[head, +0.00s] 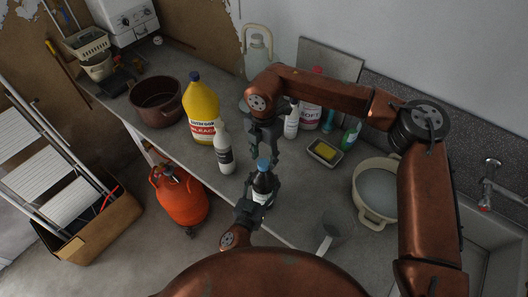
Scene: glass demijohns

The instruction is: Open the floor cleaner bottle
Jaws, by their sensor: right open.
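A dark bottle with a blue cap (263,164) stands near the counter's front edge; I take it as the floor cleaner bottle (262,184). Its label is mostly hidden and cannot be read. My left gripper (260,190) comes from the front, with its fingers closed against both sides of the bottle's body. My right gripper (265,157) points down from above, its open fingers close around the cap. Whether they touch the cap cannot be told. The cap is on the bottle.
A white spray bottle (223,150) and yellow bleach jug (200,112) stand to the left, beside a brown pot (156,98). An orange gas cylinder (180,197) stands below.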

